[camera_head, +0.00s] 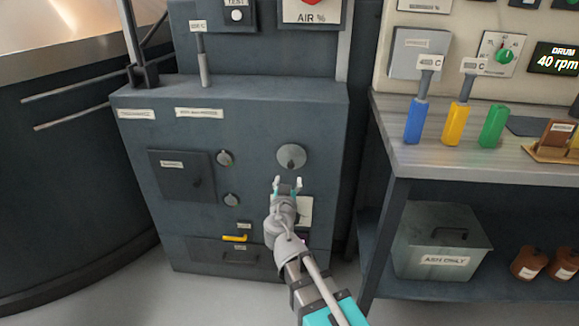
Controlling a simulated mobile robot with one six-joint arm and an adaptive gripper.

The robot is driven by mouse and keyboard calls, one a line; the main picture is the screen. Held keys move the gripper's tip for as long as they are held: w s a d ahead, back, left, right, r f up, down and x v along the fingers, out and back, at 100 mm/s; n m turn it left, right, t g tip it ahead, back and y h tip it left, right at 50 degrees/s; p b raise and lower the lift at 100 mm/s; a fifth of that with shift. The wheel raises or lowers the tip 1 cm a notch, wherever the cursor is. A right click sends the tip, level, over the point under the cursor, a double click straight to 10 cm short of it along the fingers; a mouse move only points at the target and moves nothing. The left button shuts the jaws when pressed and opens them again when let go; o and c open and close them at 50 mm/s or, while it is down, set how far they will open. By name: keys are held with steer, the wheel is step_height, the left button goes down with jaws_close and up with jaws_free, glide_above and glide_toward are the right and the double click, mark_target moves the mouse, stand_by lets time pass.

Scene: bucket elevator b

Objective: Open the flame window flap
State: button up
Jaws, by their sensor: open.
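A round grey disc (291,156), which looks like the flame window flap, lies against the upper right of the dark cabinet front (255,130). It appears closed, with no opening showing around it. My gripper (287,183) is just below the disc in the picture, its two light-tipped fingers apart and nothing between them. I cannot tell how far it is from the cabinet face.
Left of the disc are two round knobs (224,158) and a square door (178,175). A yellow handle (235,238) sits low, above a drawer (222,252). A workbench (440,140) with coloured tools and an ash box (440,243) stand at right.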

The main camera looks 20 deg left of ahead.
mark_target(290, 167)
steer(key=x, duration=0.8)
jaws_close()
stand_by(0.4)
